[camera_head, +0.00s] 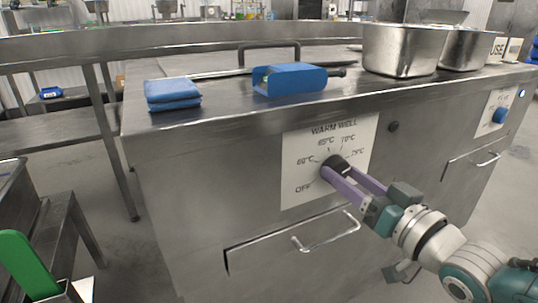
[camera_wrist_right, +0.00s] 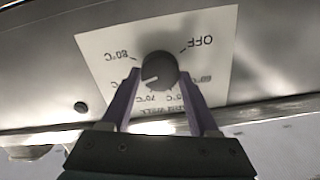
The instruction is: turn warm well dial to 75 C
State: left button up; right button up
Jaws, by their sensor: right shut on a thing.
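The warm well dial (camera_head: 337,161) is a black round knob on a white panel (camera_head: 300,150) on the steel counter's front. The panel reads WARM WELL, with OFF and temperature marks around the knob. My right gripper (camera_head: 338,170) is shut on the dial, its purple fingers on either side. In the right wrist view, upside down, the dial (camera_wrist_right: 158,66) sits between the fingertips (camera_wrist_right: 159,75). Its white pointer line points left and slightly down there, between the 80°C mark and the lower marks. A finger partly covers the marks there, so the exact reading is unclear. My left gripper is not in view.
A drawer handle (camera_head: 328,235) is below the panel. A second panel with a blue knob (camera_head: 500,115) is at the right. Folded blue cloths (camera_head: 173,94), a blue object (camera_head: 290,79) and steel pans (camera_head: 402,50) are on the counter. A green handle (camera_head: 24,265) shows at lower left.

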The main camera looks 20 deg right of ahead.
dwell(0.3)
jog(key=o, duration=1.4)
jog(key=shift+s, duration=0.1)
jog(key=s+p, duration=0.1)
jog(key=s, duration=0.2)
jog(key=s+p, duration=0.1)
jog(key=s, duration=0.2)
jog(key=s+p, duration=0.1)
jog(key=s, duration=0.2)
jog(key=shift+s+d, duration=0.35)
jog(key=shift+d, duration=0.05)
